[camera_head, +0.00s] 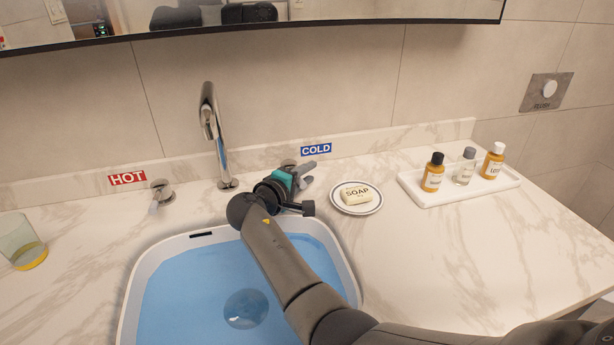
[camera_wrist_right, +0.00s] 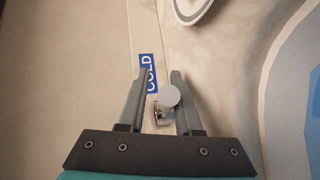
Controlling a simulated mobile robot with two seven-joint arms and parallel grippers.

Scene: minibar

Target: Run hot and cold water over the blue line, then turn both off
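The chrome faucet (camera_head: 208,115) stands behind the basin (camera_head: 140,285), whose inside looks blue, apparently water. A bluish streak shows along the faucet's lower part; I cannot tell whether it is running water or a reflection. The hot handle (camera_head: 161,190) stands beside the red HOT label (camera_head: 127,178). The blue COLD label (camera_head: 316,149) is on the backsplash, and it also shows in the right wrist view (camera_wrist_right: 150,73). My right gripper (camera_head: 306,174) is at the cold handle (camera_wrist_right: 168,97), its fingers apart on either side of it. The blue line cannot be made out. My left gripper is out of view.
A soap dish (camera_head: 374,205) with soap (camera_head: 356,195) is close to the right of my right gripper. A white tray (camera_head: 456,195) with small bottles stands farther right. A glass (camera_head: 19,241) stands at the left edge. The right front counter is clear.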

